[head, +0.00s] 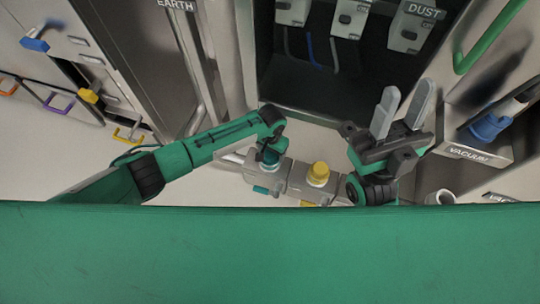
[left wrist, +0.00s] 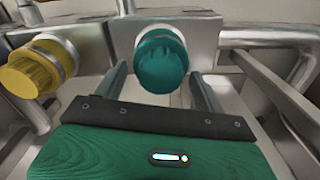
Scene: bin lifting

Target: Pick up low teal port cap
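A teal cap (left wrist: 161,62) sticks out of a grey metal block in the left wrist view. My left gripper (left wrist: 160,76) is open, with one finger on each side of the cap; I cannot tell whether they touch it. In the head view a teal cap (head: 271,157) shows at the end of my left arm, and a lower teal piece (head: 261,190) shows on the near side of the same grey block. My left fingers are mostly hidden there. My right gripper (head: 408,95) is open and empty, fingers pointing up in the picture.
A yellow cap (head: 318,173) stands on the grey block beside the teal one, and a lower yellow piece (head: 308,203) sits below it. A dark open cabinet (head: 310,85) is behind. A blue part (head: 489,127) is by the vacuum unit at right. Light floor is clear at left.

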